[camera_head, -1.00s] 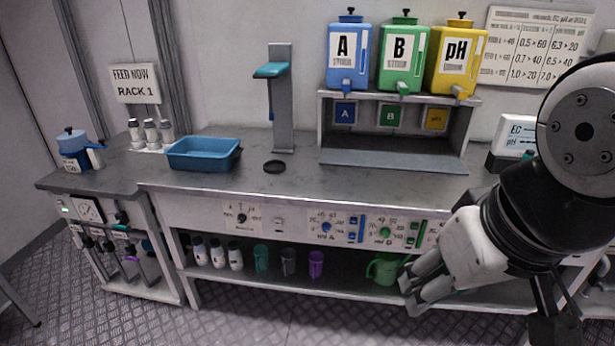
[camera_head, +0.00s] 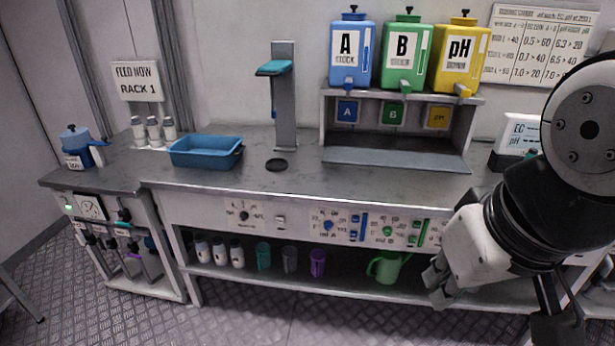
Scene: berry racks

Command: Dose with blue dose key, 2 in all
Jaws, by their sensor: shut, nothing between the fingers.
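The blue stock A bottle (camera_head: 349,52) stands on the raised shelf, above a blue A label (camera_head: 347,112). On the bench's front panel, a blue knob (camera_head: 329,225) sits beside small blue keys (camera_head: 357,228); their lettering is too small to read. My gripper (camera_head: 438,284) is at the lower right, in front of the bench and below the panel, right of the blue keys. Its fingers are shut and hold nothing. It touches nothing that I can see.
Green B (camera_head: 404,55) and yellow pH (camera_head: 461,57) bottles stand beside A. A blue tray (camera_head: 205,152) and grey tap column (camera_head: 284,97) are on the bench (camera_head: 210,186). A green jug (camera_head: 385,267) and several cups stand on the lower shelf. The bench middle is clear.

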